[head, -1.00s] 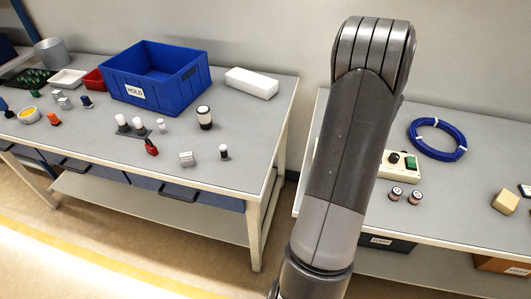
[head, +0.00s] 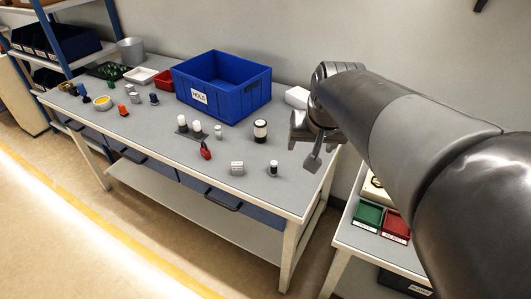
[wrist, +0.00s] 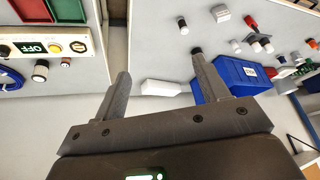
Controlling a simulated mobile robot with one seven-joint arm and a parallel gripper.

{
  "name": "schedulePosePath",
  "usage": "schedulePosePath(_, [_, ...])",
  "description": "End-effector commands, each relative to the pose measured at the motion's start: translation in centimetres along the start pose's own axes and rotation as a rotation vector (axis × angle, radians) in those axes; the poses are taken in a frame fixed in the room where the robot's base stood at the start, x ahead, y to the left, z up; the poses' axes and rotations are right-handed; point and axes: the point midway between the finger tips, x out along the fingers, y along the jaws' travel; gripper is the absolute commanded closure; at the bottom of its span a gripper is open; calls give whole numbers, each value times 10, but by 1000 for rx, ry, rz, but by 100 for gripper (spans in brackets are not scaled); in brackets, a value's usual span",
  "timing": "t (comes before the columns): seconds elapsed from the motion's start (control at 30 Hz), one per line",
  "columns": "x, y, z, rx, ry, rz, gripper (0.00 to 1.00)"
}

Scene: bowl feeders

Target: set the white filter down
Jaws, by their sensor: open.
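My gripper (head: 303,153) is open and empty, over the right end of the left bench in the head view. In the wrist view its two fingers (wrist: 161,66) stand wide apart with nothing between them. Several white pieces could be the white filter; I cannot tell which. Two white-topped pieces, a left one (head: 183,121) and a right one (head: 197,127), stand upright on a dark holder. A larger white cylinder with black bands (head: 260,130) stands upright on the bench, left of my gripper. A small white-topped dark piece (head: 273,168) stands near the front edge.
A blue bin marked HOLD (head: 222,88) stands at the back, with a white block (head: 297,97) right of it, partly hidden by my arm. A red-handled item (head: 206,150) and a grey block (head: 237,168) lie forward. Green (head: 367,215) and red (head: 396,226) trays sit on the right bench.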

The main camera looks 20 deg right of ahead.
Motion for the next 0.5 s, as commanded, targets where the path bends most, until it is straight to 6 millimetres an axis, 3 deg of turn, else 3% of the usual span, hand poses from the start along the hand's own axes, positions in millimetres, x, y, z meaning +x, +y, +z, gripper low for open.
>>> schedulePosePath(0.1, [-17, -30, 45, -122, 12, -43, 32])
schedulePosePath(0.2, [-25, -44, 76, -202, 19, -67, 32])
schedulePosePath(0.33, [-30, -53, 104, -275, 23, -87, 32])
schedulePosePath(0.5, [-31, -56, 119, -312, 25, -96, 32])
